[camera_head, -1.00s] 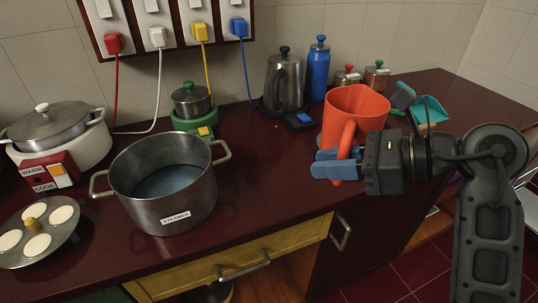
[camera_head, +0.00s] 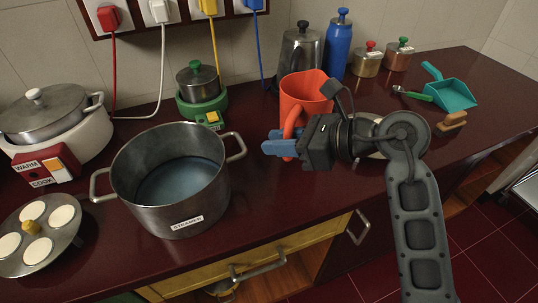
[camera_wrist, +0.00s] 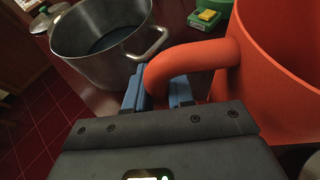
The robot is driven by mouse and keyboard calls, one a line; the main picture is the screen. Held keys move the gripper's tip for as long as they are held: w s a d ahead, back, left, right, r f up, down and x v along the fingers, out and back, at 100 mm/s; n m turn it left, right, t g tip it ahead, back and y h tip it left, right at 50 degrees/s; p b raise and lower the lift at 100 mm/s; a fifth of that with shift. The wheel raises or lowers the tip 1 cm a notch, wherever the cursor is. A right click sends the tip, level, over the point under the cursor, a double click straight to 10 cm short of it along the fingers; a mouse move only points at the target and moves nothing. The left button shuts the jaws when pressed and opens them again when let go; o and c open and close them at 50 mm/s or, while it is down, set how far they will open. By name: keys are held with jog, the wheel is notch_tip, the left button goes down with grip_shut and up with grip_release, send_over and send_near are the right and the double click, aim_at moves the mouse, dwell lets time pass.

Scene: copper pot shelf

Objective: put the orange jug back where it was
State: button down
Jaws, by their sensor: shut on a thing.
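The orange jug (camera_head: 303,92) is upright on the right half of the counter area in the head view, in front of the kettle. My gripper (camera_head: 281,147) has its blue fingers closed around the jug's handle, on the side facing me. In the wrist view the jug (camera_wrist: 285,65) fills the right side, and its handle passes between the blue fingers (camera_wrist: 160,93). The jug's base is partly hidden by my gripper, so I cannot tell whether it touches the counter.
The steel steamer pot (camera_head: 168,190) stands left of the jug. The kettle (camera_head: 301,48) and blue bottle (camera_head: 338,45) are behind it. Two lidded canisters, a teal dustpan (camera_head: 452,94) and a brush (camera_head: 451,122) lie to the right. The dark red counter (camera_head: 265,195) is clear in front.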

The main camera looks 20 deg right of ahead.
jog(key=shift+w+a+f, duration=0.3)
jog(key=shift+f, duration=0.6)
jog(key=shift+w+a+f, duration=0.25)
jog(key=shift+f, duration=0.6)
jog(key=shift+w+a+f, duration=0.3)
jog(key=shift+f, duration=0.6)
jog(key=c, duration=1)
grip_release()
jog(key=shift+f, duration=0.15)
jog(key=shift+s+d, duration=0.1)
jog(key=v, duration=1.2)
